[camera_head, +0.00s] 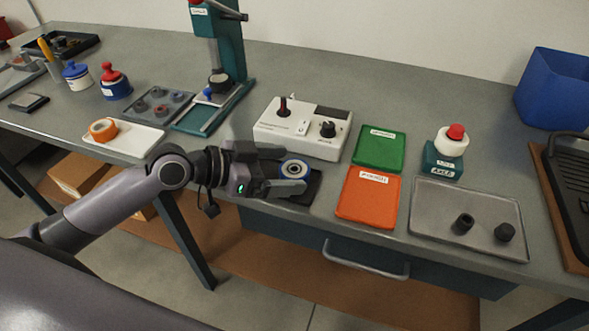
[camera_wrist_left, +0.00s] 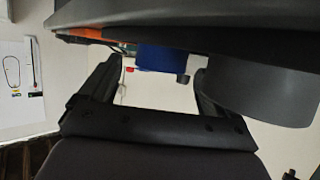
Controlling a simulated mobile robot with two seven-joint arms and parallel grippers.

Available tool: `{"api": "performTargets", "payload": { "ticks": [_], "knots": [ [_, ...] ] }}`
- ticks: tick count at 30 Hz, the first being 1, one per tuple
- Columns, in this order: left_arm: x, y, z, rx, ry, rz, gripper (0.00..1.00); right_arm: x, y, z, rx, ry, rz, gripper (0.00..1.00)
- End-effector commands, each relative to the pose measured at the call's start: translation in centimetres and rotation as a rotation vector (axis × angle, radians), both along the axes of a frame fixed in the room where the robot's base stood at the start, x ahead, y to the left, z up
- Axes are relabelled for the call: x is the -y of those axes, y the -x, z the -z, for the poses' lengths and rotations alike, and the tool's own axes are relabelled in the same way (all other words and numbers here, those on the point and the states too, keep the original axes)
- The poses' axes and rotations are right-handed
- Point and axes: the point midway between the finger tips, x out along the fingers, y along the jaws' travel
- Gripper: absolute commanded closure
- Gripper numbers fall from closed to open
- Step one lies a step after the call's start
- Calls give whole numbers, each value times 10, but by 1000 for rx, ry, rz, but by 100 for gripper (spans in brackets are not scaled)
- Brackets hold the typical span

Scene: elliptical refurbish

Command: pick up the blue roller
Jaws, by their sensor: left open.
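The blue roller (camera_head: 295,169) shows in the head view as a blue ring with a pale inner ring and dark centre. It is at a small black pad (camera_head: 312,190) near the table's front edge. My left gripper (camera_head: 292,170) comes in from the left, open, with one finger on the far side of the roller and one on the near side. Contact cannot be told. In the left wrist view the open fingers (camera_wrist_left: 156,75) show with a gap between them. A large grey cylinder (camera_wrist_left: 265,92) beside the right finger may be the roller's side; I cannot tell. My right gripper is not in view.
A white control box (camera_head: 303,128) with knobs stands just behind the roller. Green (camera_head: 378,149) and orange (camera_head: 368,197) trays lie to the right. A metal tray (camera_head: 470,212) holds two dark pieces. A teal press (camera_head: 232,65) stands behind. A blue bin (camera_head: 553,88) is far right.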

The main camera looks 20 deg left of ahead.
Motion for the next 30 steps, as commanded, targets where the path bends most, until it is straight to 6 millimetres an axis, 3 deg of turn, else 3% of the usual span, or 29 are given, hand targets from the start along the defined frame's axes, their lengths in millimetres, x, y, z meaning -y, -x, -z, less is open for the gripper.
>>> {"api": "performTargets", "payload": {
  "ticks": [6,14,18,20,30],
  "knots": [
    [13,-10,6,1,0,0,10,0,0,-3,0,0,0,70],
    [13,-11,7,1,-1,-1,10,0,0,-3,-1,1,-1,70],
    [13,-11,7,1,-1,-1,55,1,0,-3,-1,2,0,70],
    [13,-11,7,1,-1,-1,71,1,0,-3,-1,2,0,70],
    [13,-11,4,3,0,0,72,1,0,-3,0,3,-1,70]
  ]
}}
